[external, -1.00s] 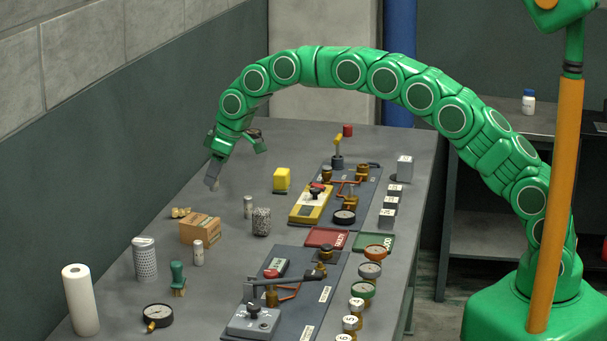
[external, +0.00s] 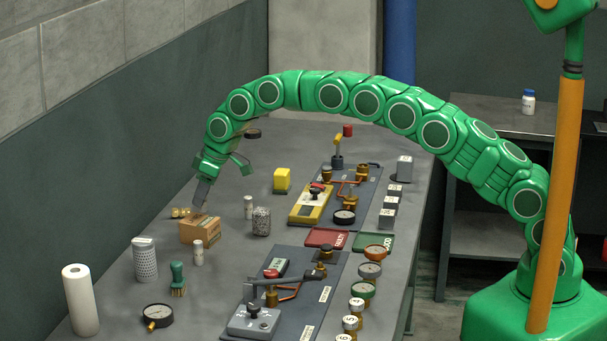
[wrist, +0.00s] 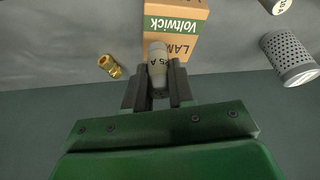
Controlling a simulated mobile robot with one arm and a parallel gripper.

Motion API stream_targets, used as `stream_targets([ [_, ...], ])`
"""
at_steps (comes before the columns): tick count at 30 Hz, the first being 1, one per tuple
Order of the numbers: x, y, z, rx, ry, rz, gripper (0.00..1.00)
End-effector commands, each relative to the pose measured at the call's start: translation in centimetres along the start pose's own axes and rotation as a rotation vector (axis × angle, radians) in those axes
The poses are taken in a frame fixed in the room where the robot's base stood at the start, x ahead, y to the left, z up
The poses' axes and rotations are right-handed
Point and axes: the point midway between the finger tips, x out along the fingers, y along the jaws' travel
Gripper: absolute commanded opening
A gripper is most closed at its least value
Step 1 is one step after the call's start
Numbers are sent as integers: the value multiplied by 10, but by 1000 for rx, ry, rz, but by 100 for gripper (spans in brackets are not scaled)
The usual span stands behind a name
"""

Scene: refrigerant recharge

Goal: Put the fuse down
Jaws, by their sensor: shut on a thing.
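The fuse is a pale grey cylinder with dark lettering ending in "A"; it shows in the wrist view (wrist: 158,62). My gripper (wrist: 158,84) is shut on it, one dark finger on each side. In the external view my gripper (external: 199,207) points down at the orange-brown Voltwick carton (external: 199,231), close to its back edge. The fuse cannot be made out clearly there. In the wrist view the fuse overlaps the carton (wrist: 176,22); I cannot tell whether they touch.
Small cylinders stand in front (external: 198,253) and to the right (external: 248,207). A perforated can (external: 145,259) and a green-handled brush (external: 177,279) are nearer. Bare table (external: 225,285) lies right of the brush.

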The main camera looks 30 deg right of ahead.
Motion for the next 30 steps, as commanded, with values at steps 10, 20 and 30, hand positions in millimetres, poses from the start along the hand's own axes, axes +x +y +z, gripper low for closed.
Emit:
stream_targets([
  [10,12,0,5,1,-1,-1,0],
  [20,15,0,6,1,-1,-1,44],
  [30,15,0,6,1,-1,-1,50],
])
